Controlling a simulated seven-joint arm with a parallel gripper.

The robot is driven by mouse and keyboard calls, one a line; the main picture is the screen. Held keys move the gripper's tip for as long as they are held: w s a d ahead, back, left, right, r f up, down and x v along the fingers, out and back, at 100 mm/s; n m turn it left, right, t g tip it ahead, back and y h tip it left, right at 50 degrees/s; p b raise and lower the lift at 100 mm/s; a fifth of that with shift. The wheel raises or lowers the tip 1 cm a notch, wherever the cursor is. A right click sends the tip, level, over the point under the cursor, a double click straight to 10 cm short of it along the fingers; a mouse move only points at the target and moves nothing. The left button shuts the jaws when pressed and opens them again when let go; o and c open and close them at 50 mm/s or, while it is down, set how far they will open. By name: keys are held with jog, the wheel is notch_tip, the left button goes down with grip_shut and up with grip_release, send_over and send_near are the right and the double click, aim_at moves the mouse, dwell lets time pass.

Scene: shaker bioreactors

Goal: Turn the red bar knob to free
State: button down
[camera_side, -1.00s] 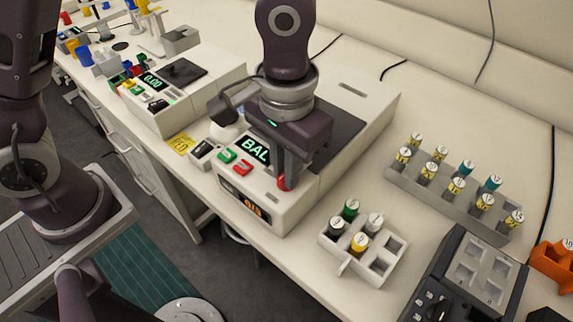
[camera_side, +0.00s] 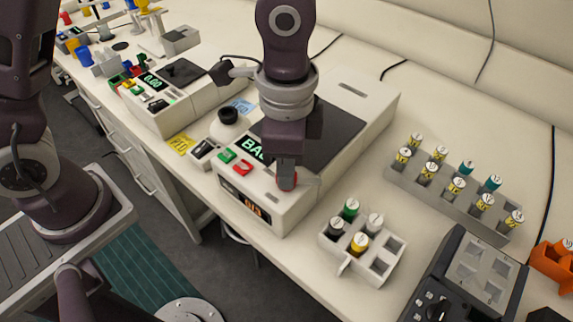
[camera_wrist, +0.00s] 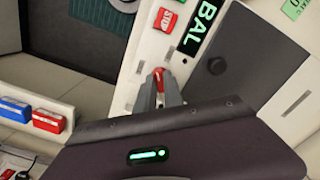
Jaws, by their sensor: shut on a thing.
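The red bar knob (camera_side: 288,182) sits on the top panel of the white shaker unit (camera_side: 330,187), at its front right corner. My gripper (camera_side: 286,180) points down and is shut on the knob, its fingers covering most of it in the side view. In the wrist view the knob (camera_wrist: 158,74) shows as a small red tip between my two grey fingers (camera_wrist: 160,92). The green display (camera_side: 256,147) reads "BAL", its end hidden by my gripper in the side view. Which marking the knob points at cannot be read.
A green button (camera_side: 227,156) and a red button (camera_side: 243,167) are left of the knob.

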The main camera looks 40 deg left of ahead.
jog(key=m, duration=0.3)
jog(key=shift+m, duration=2)
jog(key=c, duration=1.5)
grip_release()
jog(key=shift+o, duration=0.2)
notch_tip(320, 180, up, 7)
jog(key=shift+r, duration=0.1)
jog(key=s+a+r+n+t, duration=0.2)
jog(key=s+a+n, duration=0.4)
jog(key=a+n, duration=0.3)
jog(key=s+a+r+n+t, duration=0.3)
jog(key=s+a+n, duration=0.2)
jog(key=a+n, duration=0.3)
jog(key=shift+s+a+r+n+t, duration=0.2)
jog(key=shift+s+a+n+t, duration=0.15)
jog(key=shift+a, duration=0.5)
